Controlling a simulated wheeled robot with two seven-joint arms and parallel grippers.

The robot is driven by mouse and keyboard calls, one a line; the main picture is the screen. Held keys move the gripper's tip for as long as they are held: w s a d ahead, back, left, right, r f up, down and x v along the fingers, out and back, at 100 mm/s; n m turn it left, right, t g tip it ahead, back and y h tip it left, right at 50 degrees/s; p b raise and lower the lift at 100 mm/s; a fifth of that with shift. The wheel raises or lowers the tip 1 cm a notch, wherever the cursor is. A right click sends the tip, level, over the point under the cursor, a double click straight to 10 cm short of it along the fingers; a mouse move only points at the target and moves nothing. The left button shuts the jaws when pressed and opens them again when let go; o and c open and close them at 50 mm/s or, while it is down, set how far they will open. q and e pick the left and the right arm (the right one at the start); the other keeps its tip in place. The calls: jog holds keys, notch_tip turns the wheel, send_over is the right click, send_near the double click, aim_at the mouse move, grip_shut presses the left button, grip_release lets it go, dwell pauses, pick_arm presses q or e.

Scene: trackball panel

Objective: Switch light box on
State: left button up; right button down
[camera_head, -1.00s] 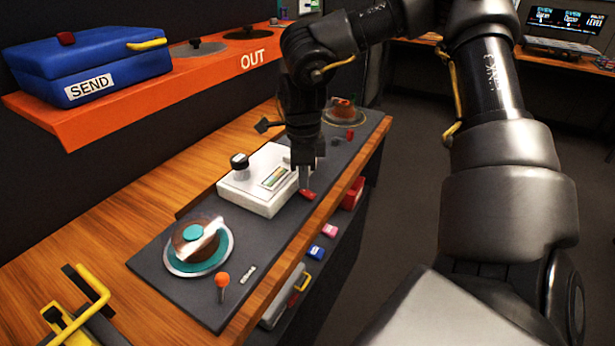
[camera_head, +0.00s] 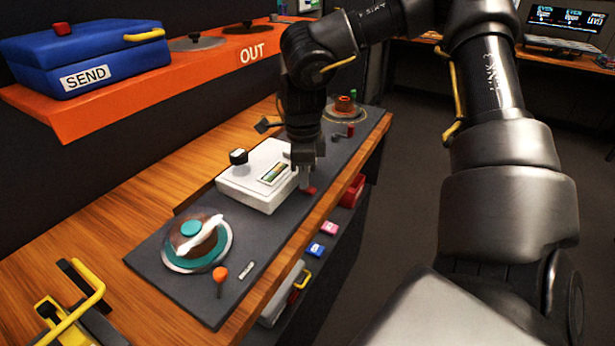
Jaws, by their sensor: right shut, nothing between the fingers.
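The white box (camera_head: 240,185) sits on the dark panel (camera_head: 160,280), with a black knob (camera_head: 238,157) and a small coloured display (camera_head: 274,173) on its top. I take it to be the light box. A small red switch (camera_head: 310,190) lies on the panel just right of the box. My right gripper (camera_head: 305,184) points down at the red switch, its fingers shut and empty. Its tips are at or just above the switch; I cannot tell if they touch it. The tips partly cover the switch.
A teal and brown disc (camera_head: 192,229) and an orange-topped lever (camera_head: 220,275) are at the panel's near end. Another round control (camera_head: 345,105) is at the far end. A blue SEND case (camera_head: 85,60) stands on the orange shelf (camera_head: 130,110).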

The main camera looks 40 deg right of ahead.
jog(key=shift+r, duration=0.1)
notch_tip(320, 180, up, 7)
jog(key=p, duration=0.4)
dwell(0.8)
